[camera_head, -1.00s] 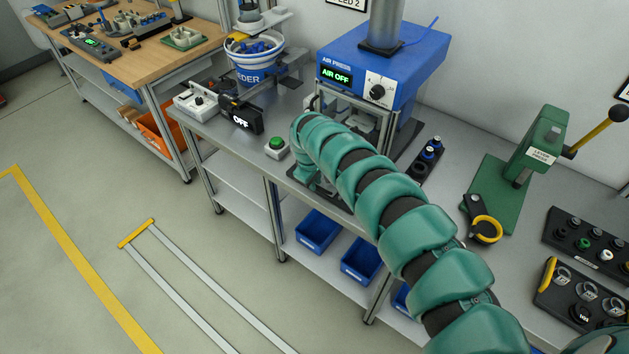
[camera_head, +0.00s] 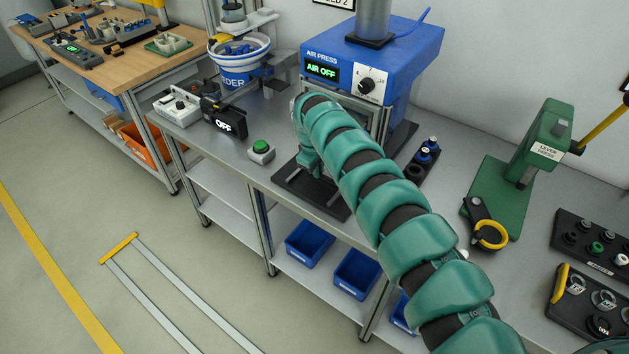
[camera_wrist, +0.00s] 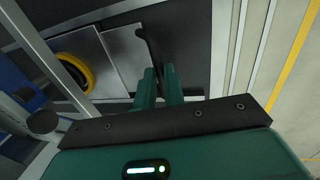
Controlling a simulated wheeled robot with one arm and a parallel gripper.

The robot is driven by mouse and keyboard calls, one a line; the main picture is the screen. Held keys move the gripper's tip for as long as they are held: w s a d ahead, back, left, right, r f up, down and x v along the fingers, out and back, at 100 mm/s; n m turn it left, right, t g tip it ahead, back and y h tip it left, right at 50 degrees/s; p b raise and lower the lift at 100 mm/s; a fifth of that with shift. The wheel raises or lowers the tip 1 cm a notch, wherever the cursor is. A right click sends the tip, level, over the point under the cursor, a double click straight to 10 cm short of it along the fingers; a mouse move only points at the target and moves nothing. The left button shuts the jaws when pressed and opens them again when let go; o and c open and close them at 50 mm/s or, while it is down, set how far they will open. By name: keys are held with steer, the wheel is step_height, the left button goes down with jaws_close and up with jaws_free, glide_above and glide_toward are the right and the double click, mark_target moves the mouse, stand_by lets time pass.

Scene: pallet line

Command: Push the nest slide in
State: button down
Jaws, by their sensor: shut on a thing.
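The blue air press (camera_head: 350,60) stands on the grey bench, its display reading AIR OFF. A dark base plate (camera_head: 325,198) reaches out from under it towards the bench's front edge. My gripper (camera_head: 312,168) is low in front of the press opening, partly hidden by my arm. In the wrist view my gripper (camera_wrist: 160,78) has its green fingers close together at a dark handle (camera_wrist: 148,38), shut on it. The handle lies beside a silver plate (camera_wrist: 128,55), which looks like part of the nest slide. A yellow-rimmed dark ring (camera_wrist: 76,70) is next to it. My arm hides how far the slide reaches in.
A green button (camera_head: 261,148) and a black OFF box (camera_head: 230,121) stand left of the press. Right are a rack with blue-topped parts (camera_head: 422,160), a green lever press (camera_head: 530,155) and black part trays (camera_head: 585,300). Blue bins (camera_head: 310,243) are on the shelf below.

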steer(key=shift+w+d+f+b, duration=0.15)
steer(key=shift+w+d+b, duration=0.25)
steer(key=shift+w, duration=0.15)
steer(key=c, duration=1.5)
jaws_free()
steer(key=shift+r, duration=0.2)
steer(key=shift+r, duration=0.2)
steer(key=s+r+b, duration=0.1)
steer(key=r, duration=0.4)
steer(key=a+r+b, duration=0.1)
steer(key=r, duration=0.5)
steer(key=s+r+b, duration=0.1)
steer(key=r, duration=0.4)
steer(key=shift+s+a+r+b, duration=0.3)
steer(key=shift+a+b, duration=0.1)
